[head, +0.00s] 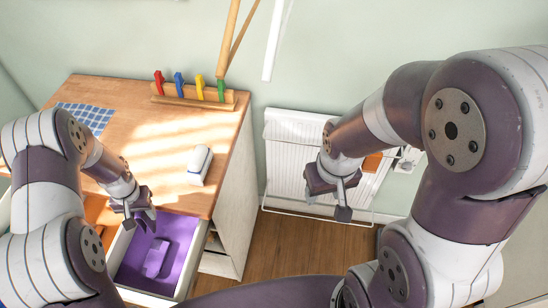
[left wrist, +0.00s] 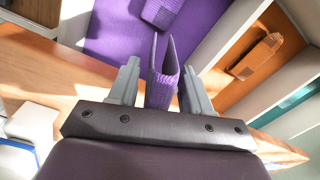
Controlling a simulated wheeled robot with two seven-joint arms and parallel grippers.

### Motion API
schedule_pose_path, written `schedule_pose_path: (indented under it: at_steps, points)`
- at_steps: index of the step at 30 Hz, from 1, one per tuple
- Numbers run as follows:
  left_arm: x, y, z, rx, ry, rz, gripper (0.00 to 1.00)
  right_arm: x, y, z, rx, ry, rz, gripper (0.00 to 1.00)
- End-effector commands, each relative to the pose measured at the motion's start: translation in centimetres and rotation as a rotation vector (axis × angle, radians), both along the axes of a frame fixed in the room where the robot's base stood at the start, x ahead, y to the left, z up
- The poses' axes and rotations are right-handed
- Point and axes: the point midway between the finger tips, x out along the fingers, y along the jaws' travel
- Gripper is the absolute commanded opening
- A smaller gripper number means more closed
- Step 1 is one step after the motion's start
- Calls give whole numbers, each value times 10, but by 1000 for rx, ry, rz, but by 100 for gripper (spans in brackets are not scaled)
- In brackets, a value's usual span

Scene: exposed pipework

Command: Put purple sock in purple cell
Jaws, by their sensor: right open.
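My left gripper (head: 140,223) is over the open drawer (head: 192,262), near the desk's front edge. In the left wrist view its fingers (left wrist: 161,80) stand on both sides of a folded purple sock (left wrist: 165,85), which sits between them above the drawer. A narrow gap shows beside its left side. The purple cell (head: 180,232) lies below, also seen in the left wrist view (left wrist: 115,35). Another purple folded piece (head: 156,258) lies flat in that cell. My right gripper (head: 328,206) is open and empty, in front of the white rack.
An orange cell (left wrist: 285,75) with an orange folded piece (left wrist: 255,57) adjoins the purple one beyond a white divider (left wrist: 215,35). On the desk (head: 140,130) are a white object (head: 200,165), a checked cloth (head: 85,118) and a holder with coloured clips (head: 190,97). A white rack (head: 285,160) stands right.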

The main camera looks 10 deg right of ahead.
Motion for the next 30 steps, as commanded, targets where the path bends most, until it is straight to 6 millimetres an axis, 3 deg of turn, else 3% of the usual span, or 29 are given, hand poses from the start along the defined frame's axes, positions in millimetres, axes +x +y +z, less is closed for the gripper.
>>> schedule_pose_path:
  at_steps: [15, 17, 27, 30]
  points:
    - [0, 0, 7, 0, -1, 0, 60, 0, 0, -3, 0, 0, 0, 52]
    - [1, 0, 16, 1, -3, 0, 60, 0, 0, -5, 0, 0, 0, 52]
    - [1, -3, 102, 0, -4, 0, 60, 0, 0, -20, 0, 0, 0, 52]
    - [0, -3, 117, 0, -2, 0, 60, 0, 0, -22, 0, 0, 0, 52]
